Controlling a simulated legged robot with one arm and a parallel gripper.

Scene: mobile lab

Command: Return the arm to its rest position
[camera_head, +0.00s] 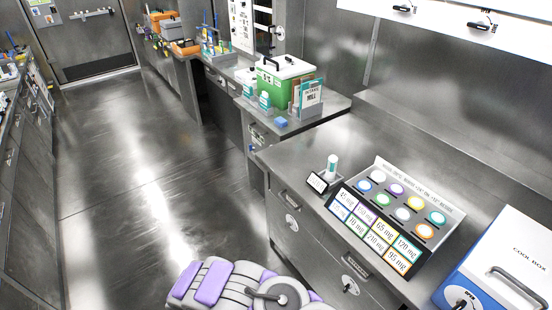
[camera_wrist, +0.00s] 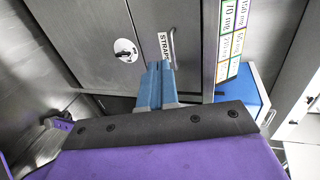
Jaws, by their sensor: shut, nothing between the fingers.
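My gripper (camera_wrist: 159,68) shows in the wrist view as blue fingers held together, with nothing between them. It points toward a grey cabinet front with a "STRAPS" label (camera_wrist: 164,46) and a metal handle. Behind the fingers are a dark bar with screws and a purple surface, both mine. In the head view, part of my purple and grey arm (camera_head: 240,285) is at the bottom centre, low beside the counter drawers. My fingertips cannot be made out there.
A steel counter (camera_head: 290,155) on the right holds a rack of coloured lids (camera_head: 446,204), a small white bottle (camera_head: 332,168) and a blue-white cool box (camera_head: 510,262). A green box (camera_head: 270,90) stands farther back. The aisle floor (camera_head: 120,170) is clear.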

